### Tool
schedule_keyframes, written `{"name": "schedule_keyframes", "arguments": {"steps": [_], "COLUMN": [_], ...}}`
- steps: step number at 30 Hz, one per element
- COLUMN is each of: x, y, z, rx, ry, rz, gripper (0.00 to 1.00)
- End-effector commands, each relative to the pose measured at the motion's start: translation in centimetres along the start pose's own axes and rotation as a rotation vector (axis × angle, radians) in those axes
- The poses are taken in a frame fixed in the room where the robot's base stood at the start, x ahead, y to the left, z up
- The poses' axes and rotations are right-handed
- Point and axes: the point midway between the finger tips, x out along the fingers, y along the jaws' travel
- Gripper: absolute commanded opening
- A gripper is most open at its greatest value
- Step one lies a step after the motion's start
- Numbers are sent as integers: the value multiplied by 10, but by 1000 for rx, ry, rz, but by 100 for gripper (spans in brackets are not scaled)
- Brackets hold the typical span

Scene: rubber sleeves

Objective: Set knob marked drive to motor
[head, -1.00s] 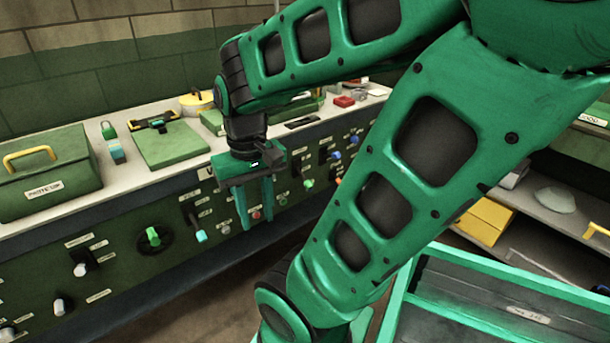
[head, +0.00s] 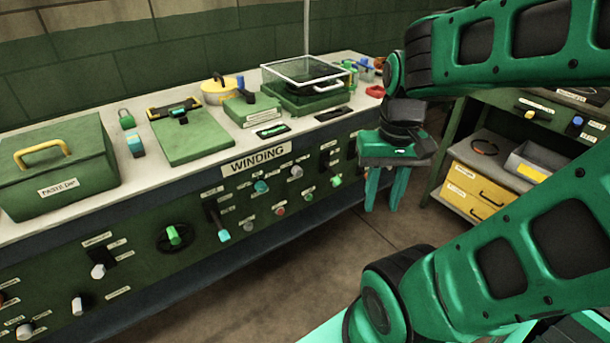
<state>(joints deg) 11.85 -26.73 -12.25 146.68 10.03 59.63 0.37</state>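The green front panel under the sign reading WINDING (head: 254,160) carries several knobs and switches with small white labels. I cannot read which label says drive or motor. A green knob (head: 173,235) sits on a round black dial. White knobs (head: 98,271) and (head: 78,305) are to its lower left, and a lever with a teal tip (head: 222,236) is to its right. A teal knob (head: 261,186) is further right. My gripper (head: 384,208) hangs fingers down at the panel's right end, over the floor. Its fingers are apart with nothing between them.
On the bench top (head: 70,225) stand a green box with a yellow handle (head: 62,165), a clipboard-like green plate (head: 190,145) and a clear-lidded case (head: 305,85). A shelf with yellow drawers (head: 478,185) stands at the right. The floor (head: 310,265) before the panel is open.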

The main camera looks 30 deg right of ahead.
Motion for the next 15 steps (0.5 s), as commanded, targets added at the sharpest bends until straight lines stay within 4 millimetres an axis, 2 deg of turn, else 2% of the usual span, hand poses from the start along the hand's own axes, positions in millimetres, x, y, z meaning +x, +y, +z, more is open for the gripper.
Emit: {"name": "schedule_keyframes", "arguments": {"steps": [4, 5, 7, 9, 11, 13, 15], "x": [0, 0, -2, -3, 0, 8, 18], "y": [0, 0, 3, 4, 1, 3, -6], "z": [0, 0, 4, 6, -2, -22, -42], "rx": [0, 0, -4, -21, -54, -116, -201], "ry": [0, 0, 6, 16, 24, 35, 54], "rz": [0, 0, -3, -8, -10, -13, -25], "gripper": [31, 34, 50, 50, 50, 50, 50]}}
